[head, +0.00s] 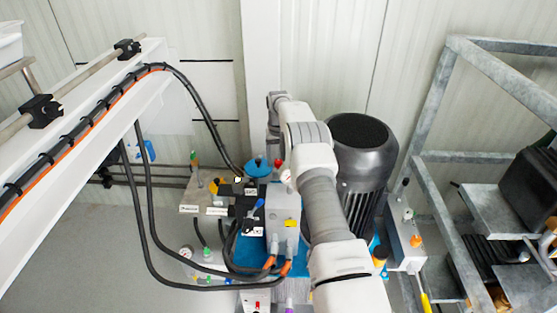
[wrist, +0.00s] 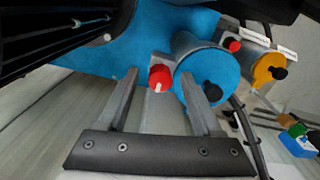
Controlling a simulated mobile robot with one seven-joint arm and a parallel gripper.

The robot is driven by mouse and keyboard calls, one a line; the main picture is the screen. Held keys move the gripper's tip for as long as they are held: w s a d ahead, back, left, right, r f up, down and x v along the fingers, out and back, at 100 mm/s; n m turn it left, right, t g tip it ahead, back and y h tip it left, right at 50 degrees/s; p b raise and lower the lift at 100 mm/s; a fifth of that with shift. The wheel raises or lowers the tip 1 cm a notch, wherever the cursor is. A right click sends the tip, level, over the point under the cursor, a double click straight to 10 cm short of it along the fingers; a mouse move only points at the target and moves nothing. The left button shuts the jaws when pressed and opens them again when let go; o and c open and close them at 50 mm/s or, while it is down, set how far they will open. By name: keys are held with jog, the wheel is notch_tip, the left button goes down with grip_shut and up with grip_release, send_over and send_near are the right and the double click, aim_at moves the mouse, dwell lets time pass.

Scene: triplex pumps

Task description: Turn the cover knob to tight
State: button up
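A red knob (wrist: 161,77) with a white mark on its face sits beside a blue round cover (wrist: 190,65) that carries a black knob (wrist: 213,92). No label shows which of the two is the cover knob. My gripper (wrist: 159,73) is open, and in the wrist view the red knob appears between its fingertips, with neither finger clearly touching it. The right finger overlaps the blue cover in the picture. In the head view the red knob (head: 278,164) and the blue cover (head: 257,167) lie below the end of my arm; the fingers are hard to make out there.
A yellow-orange round part (wrist: 268,70) with a black knob and another red knob (wrist: 234,45) are close by on the right. A large dark motor (head: 360,150) stands right of my arm. Black hoses (head: 145,225) hang at left; a metal frame (head: 430,110) is at right.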

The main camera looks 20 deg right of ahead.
aim_at(279, 161)
notch_tip(279, 161, up, 17)
jog(key=p, duration=0.5)
jog(key=shift+r, duration=0.2)
